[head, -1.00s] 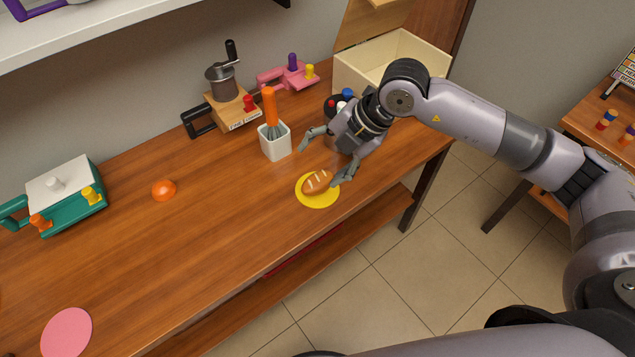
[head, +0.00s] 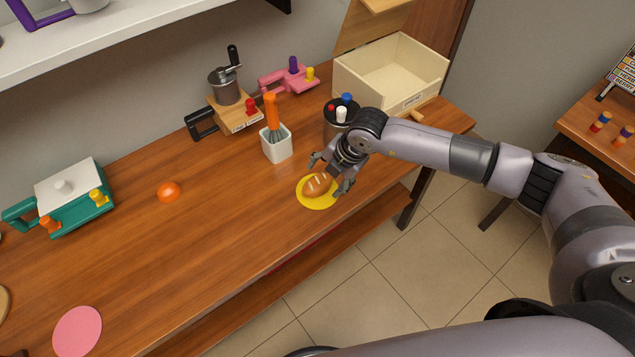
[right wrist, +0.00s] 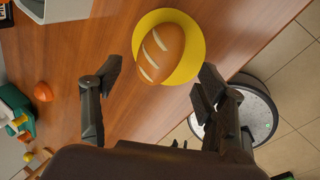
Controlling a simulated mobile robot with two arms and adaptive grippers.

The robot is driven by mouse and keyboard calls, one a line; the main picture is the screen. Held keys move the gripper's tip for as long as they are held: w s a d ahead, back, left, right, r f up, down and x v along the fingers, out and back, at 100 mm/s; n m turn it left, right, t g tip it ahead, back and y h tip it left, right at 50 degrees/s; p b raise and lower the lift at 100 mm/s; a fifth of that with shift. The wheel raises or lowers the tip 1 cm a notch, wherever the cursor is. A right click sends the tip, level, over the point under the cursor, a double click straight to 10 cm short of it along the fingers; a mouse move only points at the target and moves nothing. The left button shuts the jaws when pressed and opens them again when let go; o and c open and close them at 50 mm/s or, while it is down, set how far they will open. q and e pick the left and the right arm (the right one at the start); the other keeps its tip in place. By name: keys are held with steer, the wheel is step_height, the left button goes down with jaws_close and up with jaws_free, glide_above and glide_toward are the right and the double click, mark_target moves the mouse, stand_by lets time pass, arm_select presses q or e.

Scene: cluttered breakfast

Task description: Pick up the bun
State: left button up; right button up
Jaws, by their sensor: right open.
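The bun (head: 317,184) is a brown loaf with pale slashes, lying on a yellow round plate (head: 312,202) near the table's front edge. My right gripper (head: 331,174) is open and empty, right at the bun in the head view. In the right wrist view the bun (right wrist: 161,53) lies ahead of the open fingers (right wrist: 155,82), roughly between their lines, on the yellow plate (right wrist: 195,58). I cannot tell whether a finger touches the bun. My left gripper is not in view.
A white holder (head: 277,148) with an orange-handled whisk stands behind the plate. A dark canister (head: 333,124) with coloured knobs and a cream wooden box (head: 400,88) stand at the back right. An orange (head: 169,191) lies to the left. The table's front middle is clear.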

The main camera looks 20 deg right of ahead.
mark_target(322, 181)
steer(key=shift+w+a+f, duration=0.1)
steer(key=shift+f, duration=0.2)
steer(key=p+x, duration=0.1)
steer(key=x, duration=0.2)
steer(key=shift+w+f+p, duration=0.1)
steer(key=shift+f+p, duration=0.05)
steer(key=shift+p, duration=0.15)
steer(key=shift+w+f, duration=0.15)
steer(key=shift+f, duration=0.3)
steer(key=shift+c, duration=0.4)
steer(key=c, duration=1.2)
steer(key=shift+o, duration=0.2)
steer(key=shift+r, duration=0.1)
step_height(322, 181, up, 20)
steer(key=b, duration=0.4)
steer(key=shift+a, duration=0.1)
